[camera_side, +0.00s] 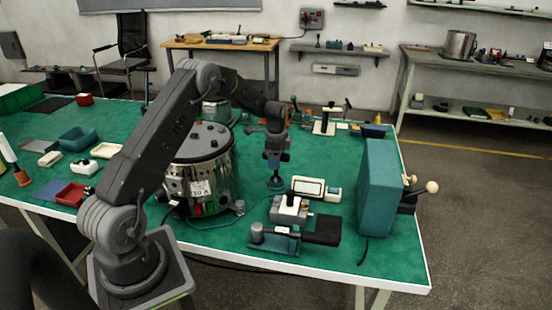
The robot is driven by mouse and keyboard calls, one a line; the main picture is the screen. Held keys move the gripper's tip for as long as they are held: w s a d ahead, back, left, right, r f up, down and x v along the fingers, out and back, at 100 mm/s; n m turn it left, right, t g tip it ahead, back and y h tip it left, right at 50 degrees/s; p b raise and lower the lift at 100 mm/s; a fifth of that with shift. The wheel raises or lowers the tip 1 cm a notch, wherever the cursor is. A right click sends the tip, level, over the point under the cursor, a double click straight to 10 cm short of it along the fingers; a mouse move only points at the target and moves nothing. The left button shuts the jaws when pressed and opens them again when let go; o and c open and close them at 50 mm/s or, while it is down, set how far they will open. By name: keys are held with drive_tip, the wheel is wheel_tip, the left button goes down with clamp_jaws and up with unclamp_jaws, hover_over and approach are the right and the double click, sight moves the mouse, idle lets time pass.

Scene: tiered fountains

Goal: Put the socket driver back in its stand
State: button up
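My gripper (274,160) points down near the middle of the green table, to the right of the large metal cylinder. I cannot pick out the socket driver for certain. A white upright holder with a dark top (325,121) stands farther back.
The metal cylinder (203,166) stands close to the left of the gripper. A teal box (378,190) with a ball-ended lever (431,187) is at the right edge. A vise-like fixture (289,209) and a white-faced meter (308,187) sit in front. Green table (335,262) is bare at front right.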

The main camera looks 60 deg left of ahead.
drive_tip(key=shift+r, duration=6.9)
drive_tip(key=s+d+r+n+t, duration=0.1)
drive_tip(key=s+d+r+n, duration=0.1)
drive_tip(key=s+d+r, duration=0.6)
drive_tip(key=s+d+r+n+t, duration=0.25)
drive_tip(key=d+r, duration=0.35)
drive_tip(key=d, duration=0.5)
drive_tip(key=s+d+n, duration=0.1)
drive_tip(key=s+d, duration=0.2)
drive_tip(key=s, duration=0.3)
drive_tip(key=s+d+f+n+t, duration=0.1)
drive_tip(key=s+d+n, duration=0.1)
drive_tip(key=s, duration=0.4)
drive_tip(key=s+d+f+n+t, duration=0.1)
drive_tip(key=s+d, duration=0.4)
drive_tip(key=s, duration=0.1)
drive_tip(key=shift+f+n, duration=0.25)
